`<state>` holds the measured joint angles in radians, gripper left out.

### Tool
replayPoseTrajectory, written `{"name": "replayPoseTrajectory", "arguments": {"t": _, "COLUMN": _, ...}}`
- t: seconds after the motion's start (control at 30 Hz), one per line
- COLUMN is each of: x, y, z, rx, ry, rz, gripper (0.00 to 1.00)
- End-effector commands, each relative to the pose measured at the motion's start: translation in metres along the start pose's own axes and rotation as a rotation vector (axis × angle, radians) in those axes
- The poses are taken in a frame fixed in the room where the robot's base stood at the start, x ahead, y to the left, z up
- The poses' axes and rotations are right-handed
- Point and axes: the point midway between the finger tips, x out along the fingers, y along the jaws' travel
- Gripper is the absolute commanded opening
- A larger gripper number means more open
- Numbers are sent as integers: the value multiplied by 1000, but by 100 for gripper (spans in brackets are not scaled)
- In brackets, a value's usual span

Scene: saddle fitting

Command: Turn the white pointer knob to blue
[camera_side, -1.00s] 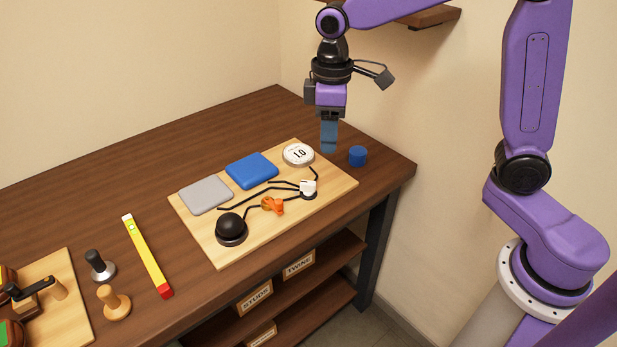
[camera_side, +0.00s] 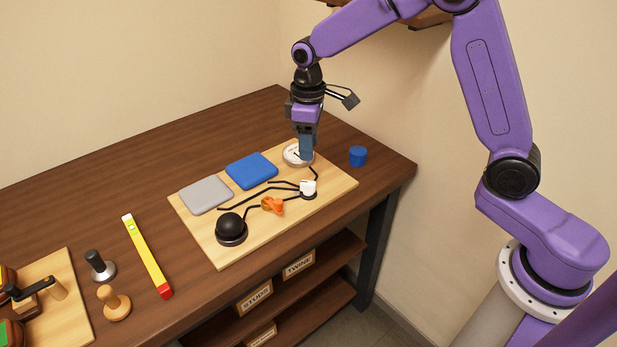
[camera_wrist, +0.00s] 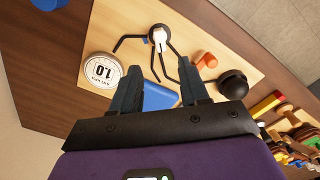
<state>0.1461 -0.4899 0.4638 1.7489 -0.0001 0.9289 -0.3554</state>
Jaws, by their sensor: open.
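The white pointer knob (camera_side: 308,187) sits on a dark round base near the right edge of the light wooden board. In the wrist view the white knob (camera_wrist: 159,38) is at top centre, its narrow end toward the bottom of the picture. Dark lines run out from the knob. A flat blue pad (camera_side: 251,170) lies on the board; in the wrist view it shows between the fingers (camera_wrist: 158,96). My gripper (camera_side: 306,158) is open and empty, pointing down in front of the round white dial (camera_side: 291,153), partly hiding it. The knob is beyond the fingertips (camera_wrist: 160,66).
A grey pad (camera_side: 206,195), an orange piece (camera_side: 272,206) and a black dome (camera_side: 231,227) share the board (camera_side: 258,232). A blue cylinder (camera_side: 357,156) stands right of it. The table's back left is clear.

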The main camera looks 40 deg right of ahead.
Motion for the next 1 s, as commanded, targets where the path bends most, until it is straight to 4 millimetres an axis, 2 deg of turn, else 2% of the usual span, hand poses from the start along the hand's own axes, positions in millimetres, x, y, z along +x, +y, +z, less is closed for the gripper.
{"name": "replayPoseTrajectory", "arguments": {"t": 0.03, "x": 11, "y": 0, "z": 1, "rx": 0, "ry": -6, "rz": -2, "gripper": 45}}
{"name": "replayPoseTrajectory", "arguments": {"t": 0.3, "x": 61, "y": 0, "z": 1, "rx": 1, "ry": -5, "rz": -2, "gripper": 45}}
{"name": "replayPoseTrajectory", "arguments": {"t": 0.5, "x": 89, "y": 0, "z": 1, "rx": 2, "ry": -3, "rz": -1, "gripper": 45}}
{"name": "replayPoseTrajectory", "arguments": {"t": 0.7, "x": 101, "y": 0, "z": 1, "rx": 1, "ry": -1, "rz": -1, "gripper": 45}}
{"name": "replayPoseTrajectory", "arguments": {"t": 1.0, "x": 103, "y": 0, "z": 0, "rx": 1, "ry": 0, "rz": 0, "gripper": 45}}
